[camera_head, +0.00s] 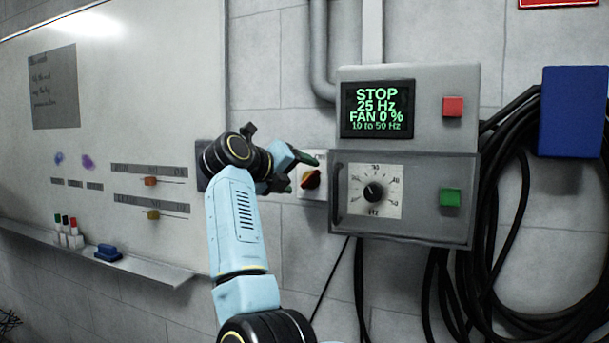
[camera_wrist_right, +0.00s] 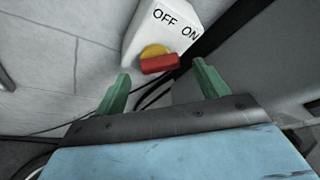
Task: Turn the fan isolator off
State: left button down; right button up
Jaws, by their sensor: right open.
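The fan isolator is a small white box with a red handle on a yellow disc. In the head view the isolator (camera_head: 311,181) is on the wall just left of the grey control box, partly behind my gripper. In the right wrist view the isolator box (camera_wrist_right: 178,22) carries the words OFF and ON, and its red handle (camera_wrist_right: 160,63) lies nearly crosswise below them. My right gripper (camera_head: 299,172) is open, with its green fingertips close to the handle. In the wrist view the handle shows beyond and between the fingertips (camera_wrist_right: 162,80), with no visible contact. My left gripper is out of view.
The grey control box (camera_head: 465,160) has a display reading STOP, 25 Hz, FAN 0 %, a dial (camera_head: 373,192), a red button (camera_head: 453,107) and a green button (camera_head: 450,198). Black cables (camera_head: 490,250) hang at right. A whiteboard (camera_head: 130,100) with a pen ledge is at left.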

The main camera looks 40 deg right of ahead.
aim_at(310, 179)
jog(key=shift+x, duration=1.7)
jog(key=c, duration=1)
jog(key=shift+p, duration=0.3)
